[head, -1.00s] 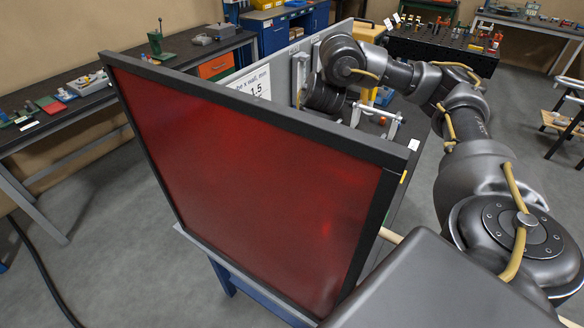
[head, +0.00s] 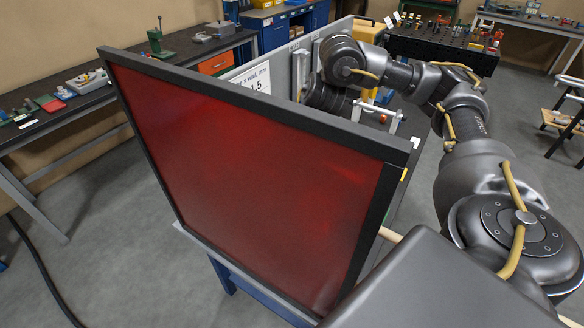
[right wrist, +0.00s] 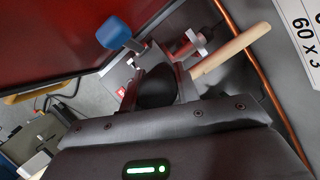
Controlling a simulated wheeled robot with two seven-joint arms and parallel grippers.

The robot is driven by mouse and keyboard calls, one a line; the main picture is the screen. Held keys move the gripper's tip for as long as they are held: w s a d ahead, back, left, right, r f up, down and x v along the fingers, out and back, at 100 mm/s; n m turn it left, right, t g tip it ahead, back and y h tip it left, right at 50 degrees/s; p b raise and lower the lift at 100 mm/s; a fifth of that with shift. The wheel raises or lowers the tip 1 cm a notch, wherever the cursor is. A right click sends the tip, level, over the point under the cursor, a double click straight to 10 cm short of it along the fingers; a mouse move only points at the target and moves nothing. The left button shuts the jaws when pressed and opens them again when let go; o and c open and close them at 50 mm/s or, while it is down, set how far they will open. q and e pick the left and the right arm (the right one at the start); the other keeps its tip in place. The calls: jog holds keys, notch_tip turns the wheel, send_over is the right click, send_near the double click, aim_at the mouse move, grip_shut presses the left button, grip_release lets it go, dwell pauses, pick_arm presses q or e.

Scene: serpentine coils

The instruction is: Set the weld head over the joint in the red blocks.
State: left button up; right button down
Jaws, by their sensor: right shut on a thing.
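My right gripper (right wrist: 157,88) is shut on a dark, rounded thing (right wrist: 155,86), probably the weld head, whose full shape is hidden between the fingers. A blue knob (right wrist: 113,32) on a metal stem and red-tipped metal clamp parts (right wrist: 190,42) show just beyond the fingers. A small red piece (right wrist: 122,91) shows beside the left finger; I cannot tell whether it is one of the red blocks. The joint itself is not visible. In the head view the right gripper is hidden behind the red screen, and my left gripper is not in view.
A large red screen (head: 250,180) in a black frame fills the middle of the head view. A wooden handle (right wrist: 232,54) and a copper tube (right wrist: 250,62) lie close on the right in the wrist view. A white sign (right wrist: 300,35) stands beyond them.

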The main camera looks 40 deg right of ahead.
jog(key=shift+f+b, duration=1.7)
jog(key=shift+f, duration=0.55)
dwell(1.2)
jog(key=c, duration=0.9)
grip_release()
jog(key=shift+a, duration=0.1)
jog(key=shift+c, duration=0.2)
jog(key=shift+f, duration=0.1)
jog(key=p+v, duration=0.2)
jog(key=v, duration=0.9)
jog(key=shift+a+f, duration=0.1)
